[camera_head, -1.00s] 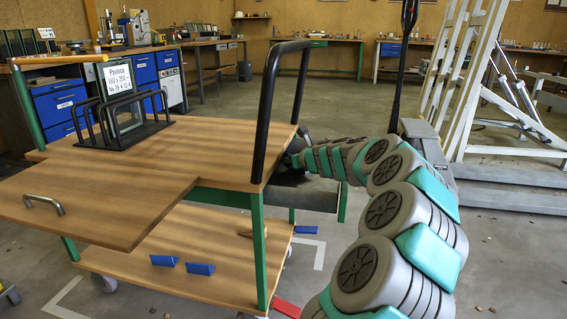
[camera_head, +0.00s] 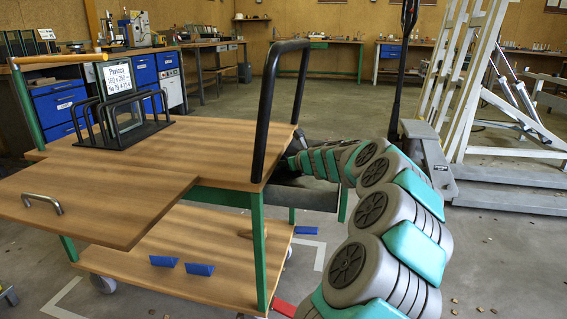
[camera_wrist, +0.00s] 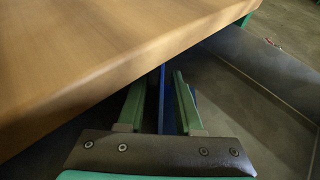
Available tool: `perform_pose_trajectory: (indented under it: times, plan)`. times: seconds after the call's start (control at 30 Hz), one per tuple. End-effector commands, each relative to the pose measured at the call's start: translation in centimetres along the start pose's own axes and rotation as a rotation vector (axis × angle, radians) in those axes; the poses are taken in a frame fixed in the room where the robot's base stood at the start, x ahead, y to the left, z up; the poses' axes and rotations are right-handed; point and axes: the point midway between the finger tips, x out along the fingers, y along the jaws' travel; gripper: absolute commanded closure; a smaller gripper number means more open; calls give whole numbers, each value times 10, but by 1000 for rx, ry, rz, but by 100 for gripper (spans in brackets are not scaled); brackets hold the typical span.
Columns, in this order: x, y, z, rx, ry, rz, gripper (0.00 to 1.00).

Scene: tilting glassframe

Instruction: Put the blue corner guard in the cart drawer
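The cart (camera_head: 140,170) has a wooden top. Its grey drawer (camera_head: 305,194) stands open at the right side; in the wrist view the drawer (camera_wrist: 265,105) lies partly beneath the tabletop edge. My gripper (camera_wrist: 162,78) points down into the drawer area, its two green fingers apart. A blue corner guard (camera_wrist: 165,115) shows as a narrow strip between the fingers, with some blue also beyond the right finger. Whether both fingers press on it, or it rests on the drawer floor, I cannot tell. In the head view my gripper is hidden behind the cart handle and arm.
The tabletop edge (camera_wrist: 130,75) is close to my left finger. The black handle (camera_head: 270,110) rises near my arm. Two blue pieces (camera_head: 198,269) lie on the lower shelf. A blue piece (camera_head: 306,230) and a red piece (camera_head: 285,308) are on the floor. A rack (camera_head: 120,130) stands on top.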

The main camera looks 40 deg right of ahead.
Motion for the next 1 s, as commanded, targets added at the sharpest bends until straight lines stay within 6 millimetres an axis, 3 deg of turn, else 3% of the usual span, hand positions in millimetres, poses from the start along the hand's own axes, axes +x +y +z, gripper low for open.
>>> perform_pose_trajectory:
  times: [0.27, 0.47, 0.8, 1.0]
  plan:
    - [-2, 0, 4, -1, 0, -1, 66]
    - [-30, 0, 6, 3, -1, 0, 66]
    - [-96, -1, 5, 0, -1, -2, 66]
    - [-117, 0, 4, 0, -1, 1, 66]
